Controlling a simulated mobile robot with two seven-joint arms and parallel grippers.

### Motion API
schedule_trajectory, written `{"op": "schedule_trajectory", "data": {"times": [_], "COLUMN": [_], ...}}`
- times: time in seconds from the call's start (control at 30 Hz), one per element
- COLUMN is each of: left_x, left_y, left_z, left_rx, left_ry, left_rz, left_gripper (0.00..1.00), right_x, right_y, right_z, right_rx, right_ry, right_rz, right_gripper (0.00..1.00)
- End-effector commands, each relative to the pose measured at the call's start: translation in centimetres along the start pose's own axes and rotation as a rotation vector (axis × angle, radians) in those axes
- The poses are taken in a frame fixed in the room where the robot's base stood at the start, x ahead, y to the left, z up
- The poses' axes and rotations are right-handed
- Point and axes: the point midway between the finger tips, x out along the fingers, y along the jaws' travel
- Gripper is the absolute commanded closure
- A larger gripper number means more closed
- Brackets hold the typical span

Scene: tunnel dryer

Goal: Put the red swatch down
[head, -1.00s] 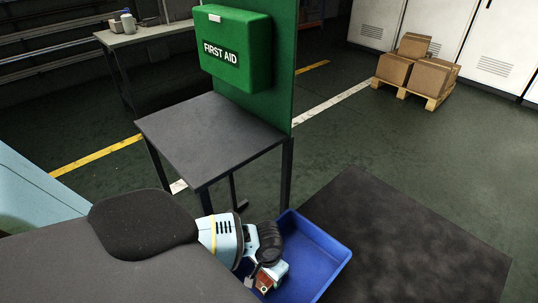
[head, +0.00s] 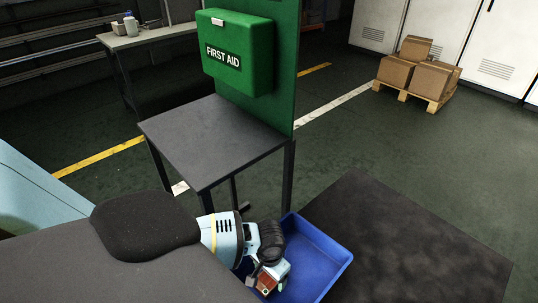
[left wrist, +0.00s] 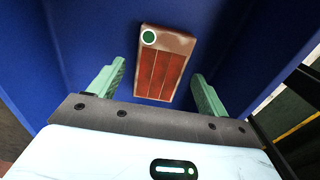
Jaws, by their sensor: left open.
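The red swatch (left wrist: 160,70) is a reddish-brown card with a green dot at one end and darker red panels. In the left wrist view it shows inside the blue bin (left wrist: 245,45), between the fingers of my left gripper (left wrist: 158,78). The green fingers are open, with a gap on each side of the swatch. Whether it rests on the bin floor is hard to tell. In the head view, my left gripper (head: 267,281) is in the blue bin (head: 325,256), with part of the swatch showing beside it. My right gripper is not in view.
A dark table (head: 215,140) and a green panel with a first aid box (head: 236,52) stand behind the bin. A dark mat (head: 415,245) lies to its right. Boxes on a pallet (head: 425,95) are far off at the right. The floor between is clear.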

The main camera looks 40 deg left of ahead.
Motion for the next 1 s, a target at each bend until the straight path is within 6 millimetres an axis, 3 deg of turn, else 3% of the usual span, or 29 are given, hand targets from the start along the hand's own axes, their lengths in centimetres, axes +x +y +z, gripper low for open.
{"op": "schedule_trajectory", "data": {"times": [0.3,0.5,1.0], "left_x": [-6.8,-9.5,-10.4], "left_y": [0.0,0.0,0.0], "left_z": [-0.2,-0.1,0.0], "left_rx": [0.0,-0.001,0.0], "left_ry": [0.008,0.004,0.0], "left_rz": [0.001,0.0,0.001], "left_gripper": [0.23,0.23,0.23], "right_x": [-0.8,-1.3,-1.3], "right_y": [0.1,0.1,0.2], "right_z": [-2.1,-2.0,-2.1], "right_rx": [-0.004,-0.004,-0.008], "right_ry": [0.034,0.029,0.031], "right_rz": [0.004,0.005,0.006], "right_gripper": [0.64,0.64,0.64]}}
